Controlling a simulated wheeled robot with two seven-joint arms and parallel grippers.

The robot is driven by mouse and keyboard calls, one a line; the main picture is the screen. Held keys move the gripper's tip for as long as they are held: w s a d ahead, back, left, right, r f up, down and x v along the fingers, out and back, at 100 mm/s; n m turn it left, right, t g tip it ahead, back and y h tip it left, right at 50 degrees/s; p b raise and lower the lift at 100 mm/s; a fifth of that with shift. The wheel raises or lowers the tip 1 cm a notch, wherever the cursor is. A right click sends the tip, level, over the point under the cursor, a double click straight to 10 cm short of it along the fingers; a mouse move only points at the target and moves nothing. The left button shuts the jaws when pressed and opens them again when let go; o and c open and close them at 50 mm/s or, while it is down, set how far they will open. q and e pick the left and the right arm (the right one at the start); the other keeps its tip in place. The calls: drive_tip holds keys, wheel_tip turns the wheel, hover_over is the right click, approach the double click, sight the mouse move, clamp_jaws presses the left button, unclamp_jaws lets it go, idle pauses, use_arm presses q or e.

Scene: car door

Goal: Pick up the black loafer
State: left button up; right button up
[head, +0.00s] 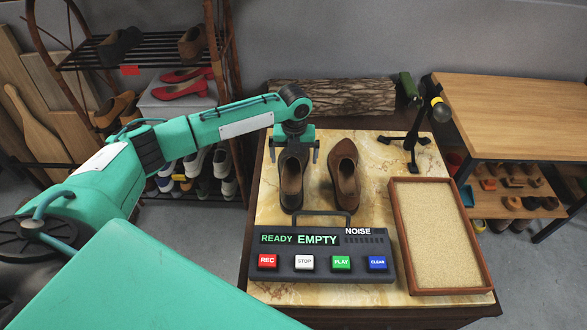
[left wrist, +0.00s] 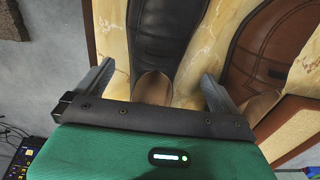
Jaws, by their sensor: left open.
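The black loafer (head: 292,184) lies on the marble-topped table (head: 268,240), left of a brown shoe (head: 344,180). My left gripper (head: 295,150) is over the far end of the black loafer, pointing down. Its two fingers are spread apart, one on each side of the loafer. In the left wrist view, the black loafer (left wrist: 165,35) shows between the open fingers (left wrist: 158,80), with its tan inside end near the palm. I cannot tell whether the fingers touch it. My right gripper is out of view.
A sound box (head: 320,262) with several buttons stands in front of the shoes. A framed tray (head: 436,235) lies to the right. A log (head: 335,97) and a black stand (head: 408,140) are behind. A shoe rack (head: 150,52) stands at left.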

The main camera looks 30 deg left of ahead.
sight(293, 169)
use_arm(q)
drive_tip(key=f, duration=0.5)
drive_tip(key=shift+a+p, duration=0.25)
drive_tip(key=shift+p, duration=0.05)
drive_tip(key=shift+c, duration=0.4)
drive_tip(key=c, duration=1)
